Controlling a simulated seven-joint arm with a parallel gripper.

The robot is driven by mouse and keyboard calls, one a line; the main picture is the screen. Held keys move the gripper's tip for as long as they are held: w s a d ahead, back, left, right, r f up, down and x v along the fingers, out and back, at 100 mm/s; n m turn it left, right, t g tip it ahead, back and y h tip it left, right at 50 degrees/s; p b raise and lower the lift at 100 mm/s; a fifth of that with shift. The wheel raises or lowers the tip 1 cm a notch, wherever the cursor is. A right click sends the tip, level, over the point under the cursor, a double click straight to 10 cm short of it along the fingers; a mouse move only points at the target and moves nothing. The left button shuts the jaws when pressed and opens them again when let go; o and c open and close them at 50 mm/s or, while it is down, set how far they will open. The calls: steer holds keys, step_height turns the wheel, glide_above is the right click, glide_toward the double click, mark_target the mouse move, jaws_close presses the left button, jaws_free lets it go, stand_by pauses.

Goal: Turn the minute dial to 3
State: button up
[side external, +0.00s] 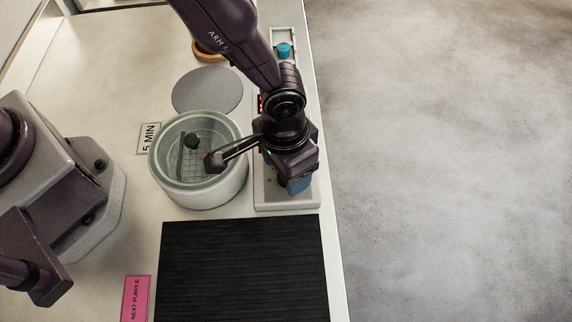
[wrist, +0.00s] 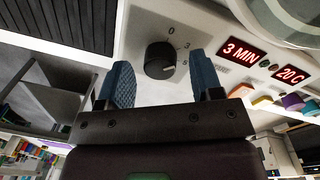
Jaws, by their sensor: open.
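The minute dial (wrist: 160,60) is a black round knob on the white control panel (wrist: 140,25), with 0, 3 and 5 printed around it. Its pale pointer mark faces right, toward the 3 and 5 side; exactly where it points is hard to tell. The red display (wrist: 243,53) reads 3 MIN. My gripper (wrist: 161,62) is open, its two blue fingertips on either side of the dial with gaps visible. In the side external view my gripper (side external: 297,185) is low over the front of the panel (side external: 290,202), and the dial is hidden beneath it.
A round glass-walled vessel (side external: 170,180) with a black-handled basket stands left of the panel. A grey disc (side external: 207,90) lies behind it. A second display (wrist: 290,75) reads 20 C. A 5 MIN card (side external: 149,138), a NEXT PURPLE card (side external: 136,298) and a black mat (side external: 240,270) lie nearby.

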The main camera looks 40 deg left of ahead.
mark_target(268, 176)
step_height(268, 176, up, 12)
steer(key=shift+a, duration=0.3)
steer(key=shift+w+r, duration=0.1)
steer(key=s+a+r+n+t, duration=0.1)
steer(key=s+a+r+t, duration=0.1)
steer(key=a+r, duration=0.4)
steer(key=s+a+r+n+t, duration=0.1)
steer(key=s+a+r, duration=0.3)
steer(key=a, duration=0.8)
steer(key=s+a+r+n+t, duration=0.1)
steer(key=s+a+r, duration=0.3)
steer(key=a+r, duration=0.4)
steer(key=shift+a+r+t+y, duration=0.3)
steer(key=shift+a+r+t, duration=0.1)
steer(key=shift+a+t, duration=0.45)
steer(key=shift+s+d, duration=0.1)
